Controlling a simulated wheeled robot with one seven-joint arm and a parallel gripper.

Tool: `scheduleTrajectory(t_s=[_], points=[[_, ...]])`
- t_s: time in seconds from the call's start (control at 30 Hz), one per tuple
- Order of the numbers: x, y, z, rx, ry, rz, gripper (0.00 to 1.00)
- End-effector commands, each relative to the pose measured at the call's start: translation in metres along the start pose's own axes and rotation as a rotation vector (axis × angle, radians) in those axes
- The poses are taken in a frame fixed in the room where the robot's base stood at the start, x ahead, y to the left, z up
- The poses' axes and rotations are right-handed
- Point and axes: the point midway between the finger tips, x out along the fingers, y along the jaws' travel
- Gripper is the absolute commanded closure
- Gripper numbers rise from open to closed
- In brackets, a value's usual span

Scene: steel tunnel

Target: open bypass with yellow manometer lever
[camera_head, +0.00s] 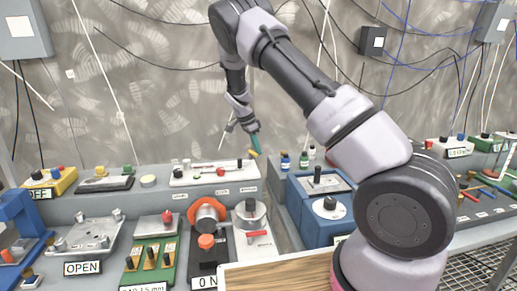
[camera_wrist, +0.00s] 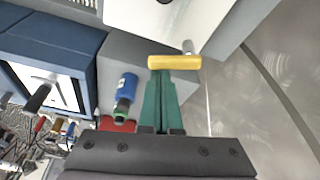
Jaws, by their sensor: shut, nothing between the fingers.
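A yellow lever (camera_wrist: 175,62) lies crosswise just beyond my fingertips in the wrist view. A small grey post (camera_wrist: 188,46) stands behind its right part, by a white panel (camera_wrist: 205,20). In the head view the yellow lever (camera_head: 253,153) is a small spot at the right end of the white panel (camera_head: 205,175). My gripper (camera_head: 256,147) has green fingers that are closed together and empty. It points down over that right end; its fingers also show in the wrist view (camera_wrist: 161,78). I cannot tell whether the fingertips touch the lever. No manometer dial is clear.
Blue boxes (camera_head: 318,190) stand to the right. The wall is behind.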

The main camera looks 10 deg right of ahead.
Motion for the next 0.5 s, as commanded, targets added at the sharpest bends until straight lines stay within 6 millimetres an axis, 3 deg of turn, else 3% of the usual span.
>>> scheduleTrajectory(t_s=[0.27,0.5], points=[[-0.0019,0.0018,0.0071,0.181,0.000,0.064,1.00],[-0.0033,0.0028,0.0100,0.177,-0.001,0.062,1.00]])
